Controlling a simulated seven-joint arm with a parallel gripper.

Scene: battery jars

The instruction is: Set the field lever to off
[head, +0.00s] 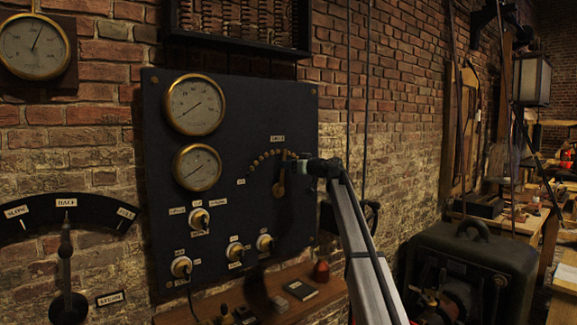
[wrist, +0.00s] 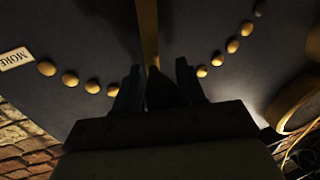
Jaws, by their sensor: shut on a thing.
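The field lever (head: 279,180) is a brass arm on the dark panel, pointing roughly upward to the middle of an arc of brass studs (head: 262,157). My gripper (head: 296,160) is at the lever's upper end. In the wrist view, the lever (wrist: 148,30) runs down between the two dark fingers of my gripper (wrist: 158,85), which are shut on its dark knob (wrist: 160,90). Studs (wrist: 92,87) show on both sides of the lever. The small label (head: 241,182) at the arc's left end in the head view is unreadable.
Two brass gauges (head: 194,104) and several small knobs (head: 199,218) are on the panel (head: 160,120) left of and below the lever. A wooden shelf (head: 330,300) with small items is beneath. A dark machine (head: 470,260) stands at right.

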